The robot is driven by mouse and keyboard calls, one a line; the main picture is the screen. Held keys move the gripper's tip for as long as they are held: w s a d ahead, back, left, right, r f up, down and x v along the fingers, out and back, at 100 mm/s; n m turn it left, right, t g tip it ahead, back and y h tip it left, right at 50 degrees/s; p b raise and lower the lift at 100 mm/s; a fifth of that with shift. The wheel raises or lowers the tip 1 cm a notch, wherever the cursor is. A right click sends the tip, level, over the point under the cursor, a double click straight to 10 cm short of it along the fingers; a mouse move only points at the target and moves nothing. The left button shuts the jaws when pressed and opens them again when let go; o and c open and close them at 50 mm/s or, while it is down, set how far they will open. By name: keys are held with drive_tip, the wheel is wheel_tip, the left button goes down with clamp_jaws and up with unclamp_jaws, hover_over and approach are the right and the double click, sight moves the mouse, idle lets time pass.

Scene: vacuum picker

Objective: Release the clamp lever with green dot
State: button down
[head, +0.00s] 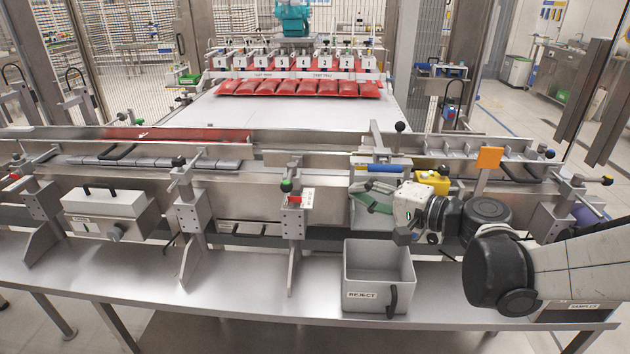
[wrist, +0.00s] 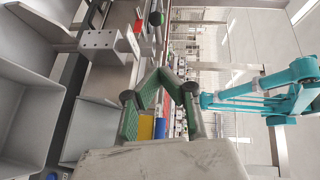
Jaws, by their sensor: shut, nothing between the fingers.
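A grey clamp bracket (head: 293,222) stands on the front rail, left of my gripper. A small green dot (head: 286,186) shows at its top, with a red part just below and a lever above. In the wrist view the same bracket (wrist: 103,40) appears at the upper left, with a green spot (wrist: 155,19) and a red part beside it. My gripper (head: 354,188) is shut and empty, with green-padded fingers pointing left toward the bracket. A gap separates the fingers from the clamp. The fingers also show in the wrist view (wrist: 160,78). The lever's exact position is too small to tell.
A grey REJECT bin (head: 362,262) stands open below my gripper. A yellow block (head: 432,182), a blue bar (head: 390,168) and an orange plate (head: 489,158) lie near it on the rail. Another clamp bracket (head: 193,215) stands to the left. The bench between the bracket and bin is clear.

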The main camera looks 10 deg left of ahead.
drive_tip(key=b, duration=0.1)
approach(289, 178)
drive_tip(key=w, duration=0.3)
drive_tip(key=a, duration=0.1)
drive_tip(key=s+a, duration=0.1)
drive_tip(key=a+f, duration=0.1)
drive_tip(key=a, duration=0.1)
drive_tip(key=shift+s+a+f, duration=0.1)
drive_tip(key=shift+s, duration=0.1)
drive_tip(key=shift+s+a, duration=0.1)
drive_tip(key=shift+a, duration=0.1)
